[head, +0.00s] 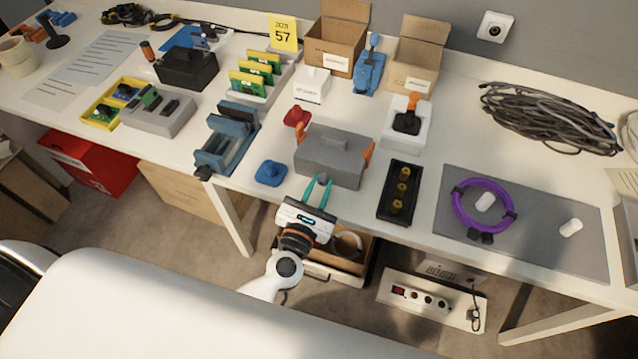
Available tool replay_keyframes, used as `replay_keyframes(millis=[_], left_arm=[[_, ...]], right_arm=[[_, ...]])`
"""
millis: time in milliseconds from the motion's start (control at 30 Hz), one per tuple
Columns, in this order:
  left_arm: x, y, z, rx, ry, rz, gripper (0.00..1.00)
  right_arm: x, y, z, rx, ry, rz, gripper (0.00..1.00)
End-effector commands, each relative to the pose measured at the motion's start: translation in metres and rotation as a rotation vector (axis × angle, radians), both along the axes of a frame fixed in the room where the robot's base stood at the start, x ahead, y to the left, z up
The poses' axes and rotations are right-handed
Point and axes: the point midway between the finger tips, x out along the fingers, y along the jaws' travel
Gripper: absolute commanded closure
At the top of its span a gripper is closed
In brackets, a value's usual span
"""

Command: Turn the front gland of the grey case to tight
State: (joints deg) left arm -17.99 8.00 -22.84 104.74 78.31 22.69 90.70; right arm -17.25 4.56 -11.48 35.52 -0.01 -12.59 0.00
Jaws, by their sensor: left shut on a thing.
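The grey case (337,148) stands near the front edge of the bench, with an orange part (369,151) on its right side and another on its left. My left gripper (318,187) is at the lower front of the case, its teal fingers pointing at that face. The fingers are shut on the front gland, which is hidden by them. How far the gland is turned cannot be seen. My right gripper is out of view.
A blue knob-like part (271,173) lies left of the gripper and a red one (297,117) behind the case's left end. A black tray (400,192) with yellow rings stands to the right. A blue vise (227,140) stands further left.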

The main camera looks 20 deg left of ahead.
Motion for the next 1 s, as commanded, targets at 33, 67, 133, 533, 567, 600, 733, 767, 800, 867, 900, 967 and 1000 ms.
replay_keyframes(millis=[33,67,133,533,567,600,733,767,800,867,900,967,1000], left_arm=[[0.000,0.000,0.002,0.047,-0.001,0.000,1.00],[0.000,0.000,0.002,0.074,-0.002,0.000,1.00],[0.000,0.000,0.002,0.141,-0.004,0.000,1.00],[0.000,-0.001,0.002,0.522,-0.017,0.000,1.00],[0.000,-0.001,0.002,0.550,-0.018,0.000,1.00],[0.000,-0.001,0.002,0.589,-0.020,0.000,1.00],[0.000,-0.001,0.002,0.713,-0.024,0.000,1.00],[0.000,-0.001,0.002,0.741,-0.025,0.000,1.00],[0.000,-0.001,0.002,0.778,-0.026,-0.001,1.00],[0.000,-0.001,0.001,0.835,-0.027,-0.001,1.00],[0.000,-0.001,0.001,0.873,-0.029,-0.001,1.00],[0.000,-0.002,0.001,0.929,-0.031,-0.001,1.00],[0.000,-0.002,0.001,0.967,-0.032,-0.001,1.00]], right_arm=[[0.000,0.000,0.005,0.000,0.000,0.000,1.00],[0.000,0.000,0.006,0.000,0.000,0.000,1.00],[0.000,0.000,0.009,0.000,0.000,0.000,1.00],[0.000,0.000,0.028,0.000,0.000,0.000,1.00],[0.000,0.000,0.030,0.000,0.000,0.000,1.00],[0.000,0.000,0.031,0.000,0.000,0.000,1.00],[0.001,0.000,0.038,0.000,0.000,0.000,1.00],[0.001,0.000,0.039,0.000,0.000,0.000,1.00],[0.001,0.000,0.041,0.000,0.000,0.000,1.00],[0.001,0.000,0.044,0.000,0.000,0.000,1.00],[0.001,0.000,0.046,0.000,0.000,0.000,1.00],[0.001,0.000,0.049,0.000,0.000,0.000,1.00],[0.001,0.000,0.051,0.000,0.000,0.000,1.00]])
